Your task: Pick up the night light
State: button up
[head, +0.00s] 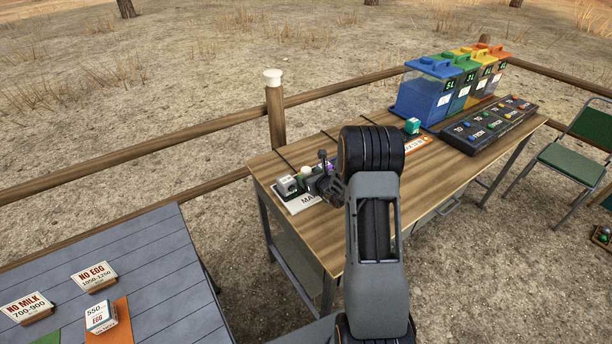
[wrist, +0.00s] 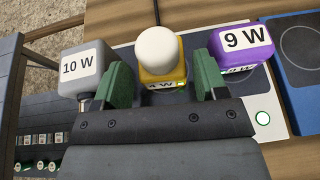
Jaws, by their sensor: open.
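A small lamp with a white dome on a yellow base marked 4 W, which looks like the night light (wrist: 158,50), stands upright in the wrist view. In the head view its pale dome (head: 306,171) shows near the table's left end, partly hidden by my arm. My gripper (wrist: 163,82) is open, with one green finger to the left of the yellow base and one to the right. Gaps show between the fingers and the lamp. I cannot tell how deep the base sits between them.
A grey block marked 10 W (wrist: 84,68) stands close left of the fingers, and a purple block marked 9 W (wrist: 242,46) close right. A blue pad (wrist: 302,60) lies further right. Coloured bins (head: 424,98) and a black panel (head: 490,126) occupy the table's far end.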

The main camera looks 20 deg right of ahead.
jog(key=shift+x, duration=1.15)
jog(key=shift+c, duration=0.2)
jog(key=c, duration=0.7)
jog(key=shift+r, duration=0.1)
